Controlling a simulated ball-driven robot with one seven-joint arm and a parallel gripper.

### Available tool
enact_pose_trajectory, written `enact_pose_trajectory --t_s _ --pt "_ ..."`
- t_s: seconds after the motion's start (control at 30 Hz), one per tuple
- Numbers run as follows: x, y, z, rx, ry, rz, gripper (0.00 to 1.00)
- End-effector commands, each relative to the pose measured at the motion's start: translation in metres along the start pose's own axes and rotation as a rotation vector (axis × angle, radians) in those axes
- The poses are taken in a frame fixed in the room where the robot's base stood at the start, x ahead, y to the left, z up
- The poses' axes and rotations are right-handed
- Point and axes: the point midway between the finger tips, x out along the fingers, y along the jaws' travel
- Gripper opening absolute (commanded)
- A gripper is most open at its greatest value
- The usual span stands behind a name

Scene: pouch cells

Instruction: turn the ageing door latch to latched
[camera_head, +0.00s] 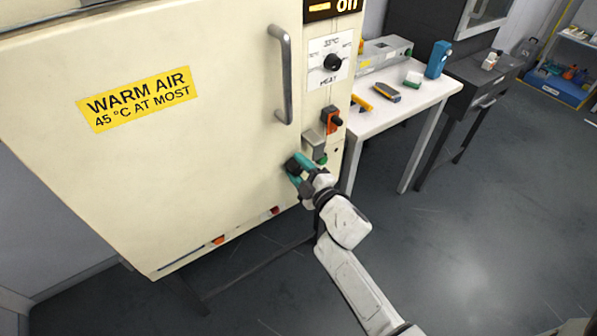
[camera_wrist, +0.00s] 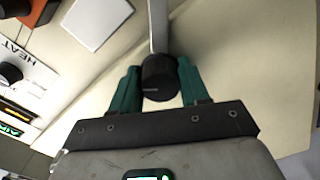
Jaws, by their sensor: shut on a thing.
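The ageing door latch shows in the wrist view as a dark round knob (camera_wrist: 158,84) with a pale grey bar (camera_wrist: 157,25) running up from it. My gripper (camera_wrist: 160,72) is shut on the knob, one teal finger on each side. In the head view my gripper (camera_head: 299,170) is at the lower right edge of the cream cabinet door (camera_head: 190,180). A dark bit of the latch (camera_head: 291,165) shows at the fingertips there; the fingers hide much of it, and I cannot tell its angle from this view.
A grey vertical door handle (camera_head: 285,75) stands out above my gripper. The control panel (camera_head: 330,62) with a heat dial and an orange-and-black switch (camera_head: 331,120) is to the right. A white table (camera_head: 400,105) with small items stands beyond; the floor at right is clear.

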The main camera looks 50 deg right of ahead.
Motion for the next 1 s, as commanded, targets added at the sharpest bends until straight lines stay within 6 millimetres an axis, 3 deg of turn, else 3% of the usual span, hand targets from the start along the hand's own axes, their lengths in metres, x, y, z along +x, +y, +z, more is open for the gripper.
enact_pose_trajectory --t_s 0.5,1.0 --pt "0.0000 -0.0012 -0.0003 -0.455 0.001 -0.001 0.00" --pt "-0.0002 -0.0001 -0.0005 -0.655 0.001 -0.002 0.00"
